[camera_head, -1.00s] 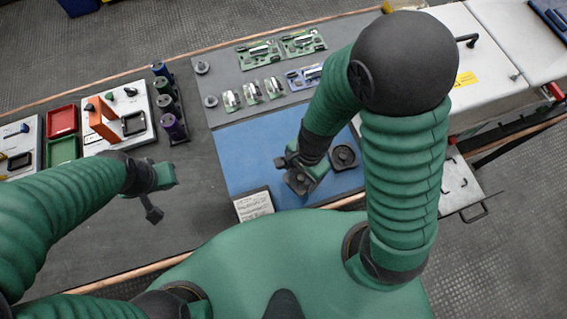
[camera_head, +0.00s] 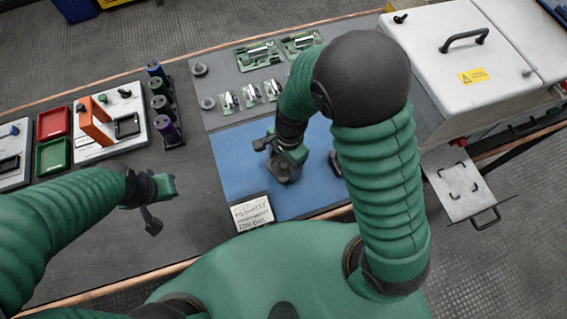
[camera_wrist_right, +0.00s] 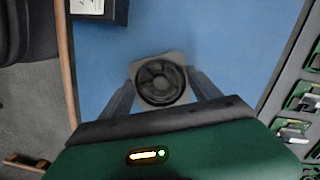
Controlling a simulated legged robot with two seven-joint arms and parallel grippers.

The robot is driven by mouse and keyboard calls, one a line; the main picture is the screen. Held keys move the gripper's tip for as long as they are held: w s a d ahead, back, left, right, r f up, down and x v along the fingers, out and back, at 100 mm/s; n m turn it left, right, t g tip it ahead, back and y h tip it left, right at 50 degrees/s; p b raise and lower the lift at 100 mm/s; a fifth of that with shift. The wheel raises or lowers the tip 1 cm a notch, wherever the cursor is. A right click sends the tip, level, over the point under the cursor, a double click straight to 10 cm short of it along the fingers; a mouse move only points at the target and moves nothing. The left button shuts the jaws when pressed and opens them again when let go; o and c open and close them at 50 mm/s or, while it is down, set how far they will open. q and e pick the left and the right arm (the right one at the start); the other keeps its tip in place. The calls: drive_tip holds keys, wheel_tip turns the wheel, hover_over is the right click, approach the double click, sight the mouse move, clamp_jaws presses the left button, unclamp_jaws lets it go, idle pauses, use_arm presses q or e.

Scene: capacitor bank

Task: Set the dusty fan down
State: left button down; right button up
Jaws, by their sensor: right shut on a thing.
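The dusty fan (camera_head: 284,172), a dark round fan in a square frame, is held by my right gripper (camera_head: 281,164) over the blue mat (camera_head: 240,165). In the right wrist view the fan (camera_wrist_right: 160,82) sits between the two fingers of the right gripper (camera_wrist_right: 160,88), which are shut on its sides. I cannot tell whether its underside touches the mat (camera_wrist_right: 215,35). A second dark round part (camera_head: 336,163) lies to the right, mostly hidden by my right arm. My left gripper (camera_head: 158,203) is open and empty over the grey bench.
A white label card (camera_head: 251,212) stands at the mat's front edge. Green boards (camera_head: 260,55) and small modules (camera_head: 250,95) lie behind the mat. Coloured cylinders (camera_head: 162,107) stand left. A white cabinet (camera_head: 450,60) is at right. The mat's left part is clear.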

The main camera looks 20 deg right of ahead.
drive_tip(key=shift+f, duration=0.1)
drive_tip(key=o, duration=1.6)
drive_tip(key=shift+c, duration=0.2)
wheel_tip(320, 180, up, 12)
drive_tip(key=d+p, duration=0.1)
drive_tip(key=p, duration=0.3)
drive_tip(key=s+d+n+t+h, duration=0.1)
drive_tip(key=s+d+n+t, duration=0.2)
drive_tip(key=d+n, duration=0.4)
drive_tip(key=r+n, duration=0.1)
drive_tip(key=n, duration=0.5)
drive_tip(key=shift+d, duration=0.4)
